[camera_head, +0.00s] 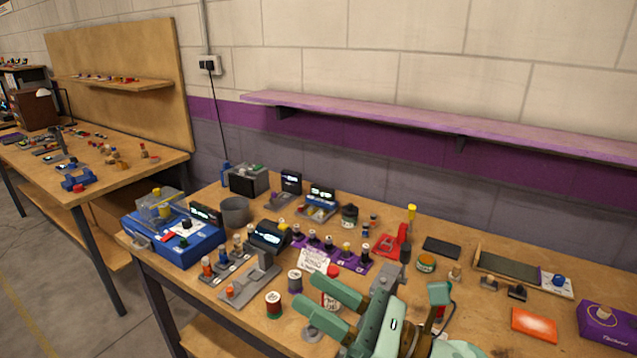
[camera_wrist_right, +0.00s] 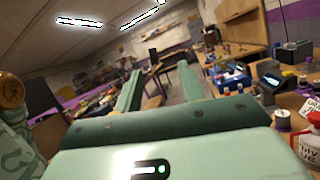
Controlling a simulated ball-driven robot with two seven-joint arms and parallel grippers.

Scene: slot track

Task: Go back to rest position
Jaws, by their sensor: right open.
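My right gripper (camera_head: 300,291) is pale green and sits over the front of the workbench (camera_head: 467,326), low in the middle of the head view. Its two fingers are apart with nothing between them, pointing left. In the right wrist view the open fingers (camera_wrist_right: 160,72) point out across the room, past the bench. My left gripper does not show in either view.
Near the right gripper stand a white bottle with a red cap (camera_head: 331,287), thread spools (camera_head: 273,304) and a grey rack (camera_head: 250,281). A blue machine (camera_head: 180,243) stands at the bench's left end. A purple shelf (camera_head: 450,124) runs along the wall.

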